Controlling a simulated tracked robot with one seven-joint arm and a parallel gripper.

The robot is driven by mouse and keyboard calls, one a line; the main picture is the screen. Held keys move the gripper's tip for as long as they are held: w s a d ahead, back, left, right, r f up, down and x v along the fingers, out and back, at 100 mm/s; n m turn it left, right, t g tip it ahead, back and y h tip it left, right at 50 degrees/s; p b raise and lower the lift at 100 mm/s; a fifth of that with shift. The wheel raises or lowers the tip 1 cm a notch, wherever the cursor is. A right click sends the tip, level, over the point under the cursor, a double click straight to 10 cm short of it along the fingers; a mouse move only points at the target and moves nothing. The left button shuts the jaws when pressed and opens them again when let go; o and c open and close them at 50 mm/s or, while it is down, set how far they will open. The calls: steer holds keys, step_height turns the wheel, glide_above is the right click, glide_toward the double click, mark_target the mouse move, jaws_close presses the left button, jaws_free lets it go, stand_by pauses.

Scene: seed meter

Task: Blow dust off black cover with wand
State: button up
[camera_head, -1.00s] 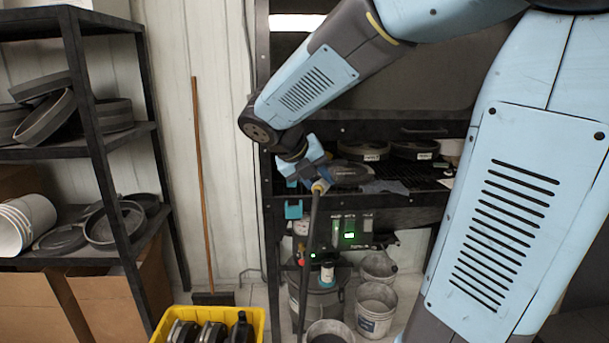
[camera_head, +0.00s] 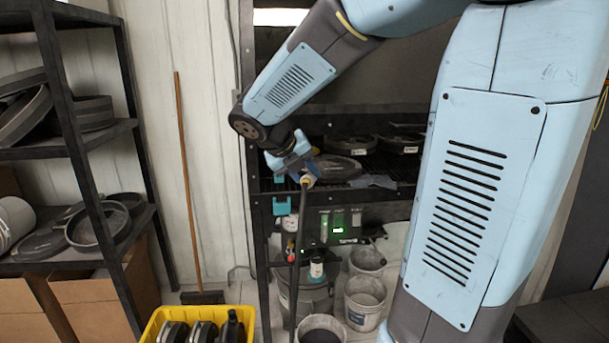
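My gripper (camera_head: 303,172) is at the front edge of the dark work bench. It appears shut on the wand, whose brass-coloured end (camera_head: 307,180) shows at the fingers. A dark hose (camera_head: 297,250) hangs down from that end. A black round cover (camera_head: 337,168) lies flat on the bench grating just behind and right of my gripper, partly hidden by it. I cannot tell whether the wand touches the cover, and dust on it is too small to make out.
More labelled black discs (camera_head: 352,145) sit farther back on the bench, with a grey cloth (camera_head: 374,181) at its front. Grey buckets (camera_head: 364,300) stand below. A yellow crate (camera_head: 246,318) holds dark parts at lower left. A shelf (camera_head: 62,150) and a broom (camera_head: 187,180) are at left.

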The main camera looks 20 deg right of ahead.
steer(key=w+d+f, duration=0.1)
steer(key=w+d, duration=0.2)
steer(key=w, duration=0.2)
steer(key=w+d+f, duration=0.2)
steer(key=w+d, duration=0.1)
steer(key=w, duration=0.2)
steer(key=w+d+f, duration=0.2)
steer(key=w+d, duration=0.1)
steer(key=w, duration=0.2)
steer(key=shift+w+f, duration=0.2)
steer(key=shift+f, duration=0.05)
steer(key=shift+d, duration=0.15)
stand_by(0.9)
steer(key=shift+s+d, duration=0.2)
steer(key=shift+d, duration=0.45)
steer(key=shift+s+d, duration=0.2)
steer(key=shift+d, duration=0.5)
steer(key=shift+s+d, duration=0.2)
steer(key=shift+d, duration=0.45)
steer(key=shift+d, duration=0.1)
steer(key=d, duration=0.2)
steer(key=s+d, duration=0.1)
steer(key=d, duration=0.1)
steer(key=shift+s, duration=0.1)
stand_by(0.4)
steer(key=shift+w+a, duration=0.2)
stand_by(0.3)
